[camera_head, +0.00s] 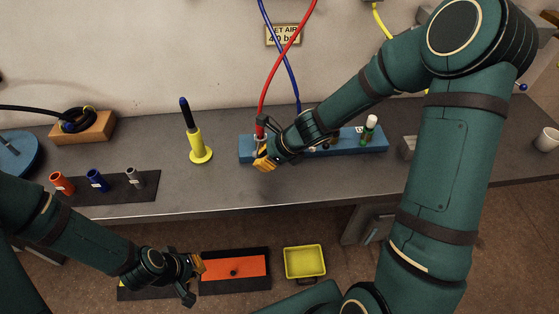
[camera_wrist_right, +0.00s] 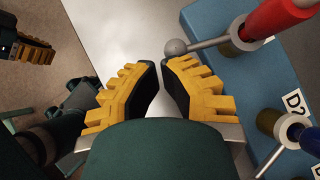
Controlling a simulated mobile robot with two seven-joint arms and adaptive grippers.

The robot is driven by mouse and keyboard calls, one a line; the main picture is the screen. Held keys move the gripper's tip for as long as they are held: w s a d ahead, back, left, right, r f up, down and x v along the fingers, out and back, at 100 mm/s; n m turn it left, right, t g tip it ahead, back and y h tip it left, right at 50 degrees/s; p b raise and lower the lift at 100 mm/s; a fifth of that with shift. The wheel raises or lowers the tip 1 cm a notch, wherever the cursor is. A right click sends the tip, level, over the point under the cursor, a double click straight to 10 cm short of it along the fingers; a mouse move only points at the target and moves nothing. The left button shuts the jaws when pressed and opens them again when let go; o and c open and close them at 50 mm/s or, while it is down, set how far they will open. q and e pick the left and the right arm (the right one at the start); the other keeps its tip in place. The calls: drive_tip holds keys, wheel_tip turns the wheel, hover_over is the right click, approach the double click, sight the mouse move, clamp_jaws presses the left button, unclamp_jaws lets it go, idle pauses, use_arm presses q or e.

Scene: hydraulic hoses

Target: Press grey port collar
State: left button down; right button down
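The blue port block (camera_head: 374,144) lies on the bench. A red hose (camera_head: 268,90) and a blue hose (camera_head: 295,88) run down to it. I cannot pick out the grey port collar; my right arm covers part of the block. My right gripper (camera_head: 265,162) is at the block's front left. In the right wrist view its fingers (camera_wrist_right: 162,65) are close together with a narrow empty gap. A grey ball-ended lever (camera_wrist_right: 176,47), beside a red connector (camera_wrist_right: 280,22), is just beyond the tips; contact is unclear. My left gripper (camera_head: 196,275) is low, in front of the bench; its opening is unclear.
A yellow stand (camera_head: 199,148) is left of the block. Red, blue and grey connectors (camera_head: 134,178) stand on a dark mat at the left. An orange tray (camera_head: 234,268) and yellow bin (camera_head: 305,262) are below.

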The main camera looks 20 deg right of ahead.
drive_tip(key=shift+w+a, duration=0.2)
drive_tip(key=shift+a, duration=0.45)
drive_tip(key=shift+d, duration=0.2)
drive_tip(key=shift+w+d+p, duration=0.3)
drive_tip(key=shift+d+p, duration=0.15)
drive_tip(key=shift+d, duration=0.1)
